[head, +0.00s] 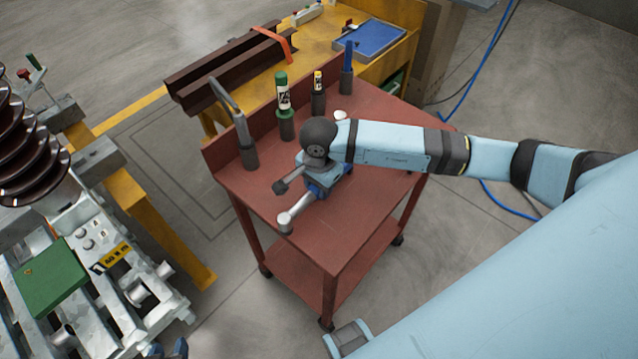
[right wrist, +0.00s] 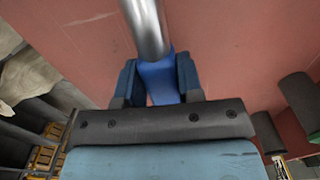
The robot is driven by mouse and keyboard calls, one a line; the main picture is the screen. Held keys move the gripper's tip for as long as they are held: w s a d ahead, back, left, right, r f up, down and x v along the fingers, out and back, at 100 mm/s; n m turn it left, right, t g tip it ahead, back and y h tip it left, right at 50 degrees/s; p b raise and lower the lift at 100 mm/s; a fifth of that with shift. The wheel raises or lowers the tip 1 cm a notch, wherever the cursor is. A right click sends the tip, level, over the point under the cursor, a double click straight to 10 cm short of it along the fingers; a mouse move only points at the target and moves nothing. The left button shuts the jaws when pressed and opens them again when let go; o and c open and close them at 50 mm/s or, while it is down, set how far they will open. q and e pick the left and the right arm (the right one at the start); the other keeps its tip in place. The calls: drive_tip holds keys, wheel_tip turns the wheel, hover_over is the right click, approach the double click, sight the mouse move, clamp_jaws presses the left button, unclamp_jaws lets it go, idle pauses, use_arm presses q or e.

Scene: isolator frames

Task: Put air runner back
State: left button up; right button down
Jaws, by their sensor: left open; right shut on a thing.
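The air runner, a tool with a silver body (head: 300,206) and a rounded silver end, is in my right gripper (head: 322,188), low over the red cart's top. In the right wrist view, the right gripper (right wrist: 160,85) is shut on the tool's blue part (right wrist: 158,78), and its silver shaft (right wrist: 147,28) points away from the fingers. I cannot tell whether the tool touches the cart. The gripper's arm hides part of the cart top. My left gripper (head: 168,350) shows only as dark blue fingertips at the bottom edge; it is open and well away from the cart.
The front top is clear. Metal equipment with a green block (head: 50,277) stands left.

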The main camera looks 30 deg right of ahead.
drive_tip(key=shift+r, duration=0.1)
drive_tip(key=c, duration=0.8)
unclamp_jaws()
drive_tip(key=shift+r, duration=0.15)
wheel_tip(320, 180, up, 12)
drive_tip(key=shift+f, duration=0.15)
